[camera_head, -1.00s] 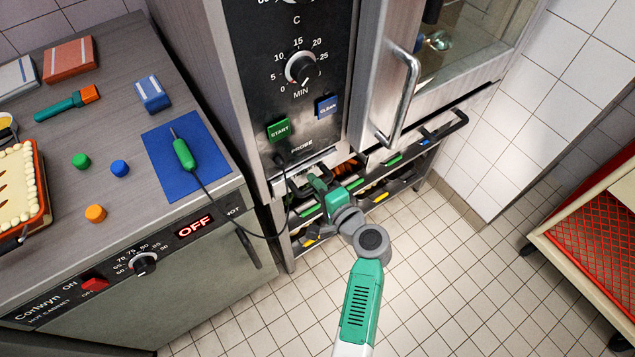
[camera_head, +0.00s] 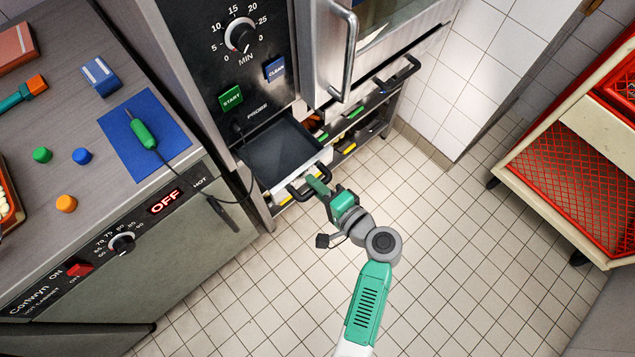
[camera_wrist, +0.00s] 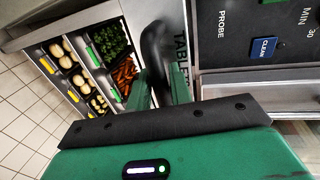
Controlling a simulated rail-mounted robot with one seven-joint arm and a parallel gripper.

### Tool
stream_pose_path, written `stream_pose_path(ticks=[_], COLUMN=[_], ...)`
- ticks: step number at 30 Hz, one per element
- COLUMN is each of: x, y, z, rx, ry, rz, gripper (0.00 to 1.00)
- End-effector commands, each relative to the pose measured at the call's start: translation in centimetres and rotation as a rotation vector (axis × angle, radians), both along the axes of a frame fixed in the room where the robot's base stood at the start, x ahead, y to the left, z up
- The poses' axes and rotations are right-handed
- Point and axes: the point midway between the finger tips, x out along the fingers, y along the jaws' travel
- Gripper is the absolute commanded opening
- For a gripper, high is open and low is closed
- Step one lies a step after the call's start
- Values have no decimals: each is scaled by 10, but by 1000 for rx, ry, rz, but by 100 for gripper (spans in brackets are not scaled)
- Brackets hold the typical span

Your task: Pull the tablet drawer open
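The tablet drawer (camera_head: 312,165) is pulled out below the oven's control panel. It has a pale front, a black handle (camera_head: 296,192) and a dark inside that looks empty. My gripper (camera_head: 318,186) is at this handle, in front of the drawer. In the wrist view the black handle (camera_wrist: 155,48) stands between my two green fingers (camera_wrist: 161,90), which look closed on it. Part of the drawer's lettering (camera_wrist: 181,50) shows beside the handle; the rest is hidden.
The oven door handle (camera_head: 347,60) is above and right of the drawer. A rack of food pans (camera_wrist: 92,65) is below. The probe (camera_head: 143,132) lies on a blue mat, its cable hanging left of the drawer. A red cart (camera_head: 560,180) stands right. Floor in front is clear.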

Motion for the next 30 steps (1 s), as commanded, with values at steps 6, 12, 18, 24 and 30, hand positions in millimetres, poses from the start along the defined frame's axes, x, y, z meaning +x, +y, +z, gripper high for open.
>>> stream_pose_path(ticks=[6, 12, 18, 24, 30], x=[0, -7, -37, -55, -57], y=[0, -7, -34, -50, -51], z=[0, 3, 13, 17, 16], rx=[0, 0, -1, 0, 0], ry=[0, 0, 0, 0, 0], rz=[0, -3, -3, -1, 0], gripper=[35, 35, 35, 35, 35])
